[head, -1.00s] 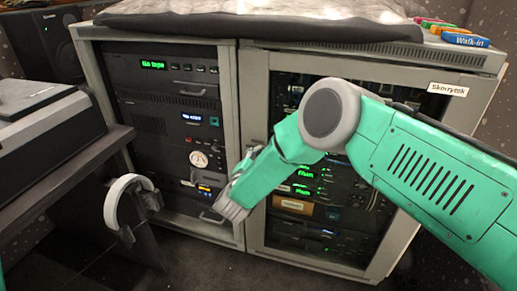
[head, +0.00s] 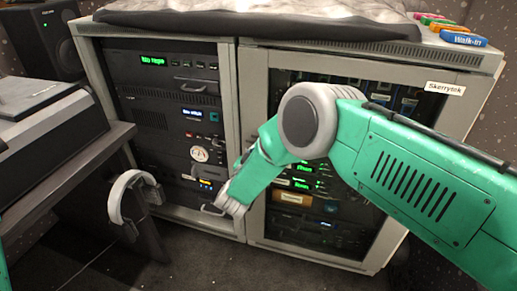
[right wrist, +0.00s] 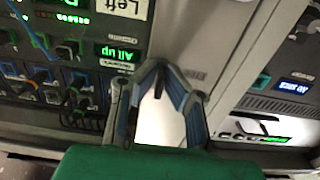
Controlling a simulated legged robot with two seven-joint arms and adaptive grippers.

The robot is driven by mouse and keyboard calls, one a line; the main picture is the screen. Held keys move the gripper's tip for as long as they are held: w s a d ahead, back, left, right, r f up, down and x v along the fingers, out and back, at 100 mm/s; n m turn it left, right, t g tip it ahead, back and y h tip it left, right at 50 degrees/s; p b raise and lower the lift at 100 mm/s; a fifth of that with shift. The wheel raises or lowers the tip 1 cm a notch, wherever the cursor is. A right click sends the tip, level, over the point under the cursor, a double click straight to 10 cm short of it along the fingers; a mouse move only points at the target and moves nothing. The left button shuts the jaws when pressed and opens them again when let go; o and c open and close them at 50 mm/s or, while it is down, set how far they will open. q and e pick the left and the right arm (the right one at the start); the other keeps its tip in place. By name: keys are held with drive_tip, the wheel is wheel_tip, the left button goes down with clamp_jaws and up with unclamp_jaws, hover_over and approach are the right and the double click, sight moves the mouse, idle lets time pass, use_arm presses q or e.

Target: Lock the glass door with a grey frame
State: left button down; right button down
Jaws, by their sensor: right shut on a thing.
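The glass door's grey frame (head: 256,222) is on the right half of the rack cabinet, and the door looks closed. Lit units show through its glass. My right gripper (head: 225,200) is at the left edge of the door, by the upright between the two bays. In the right wrist view its fingers (right wrist: 162,80) close together in front of the grey frame (right wrist: 190,35). They are shut on a small dark part (right wrist: 157,82) that I cannot clearly identify; the fingers mostly hide it. My left gripper is out of view.
The open left bay holds rack units (head: 170,100) with handles. A desk (head: 75,165) with white headphones (head: 128,190) on its side stands at the left. A padded cover (head: 260,20) and coloured tags (head: 455,38) lie on top of the cabinet.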

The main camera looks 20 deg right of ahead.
drive_tip(key=shift+f, duration=0.15)
idle(0.4)
drive_tip(key=c, duration=1.7)
unclamp_jaws()
drive_tip(key=shift+a, duration=0.1)
drive_tip(key=v, duration=1.2)
drive_tip(key=shift+w, duration=0.1)
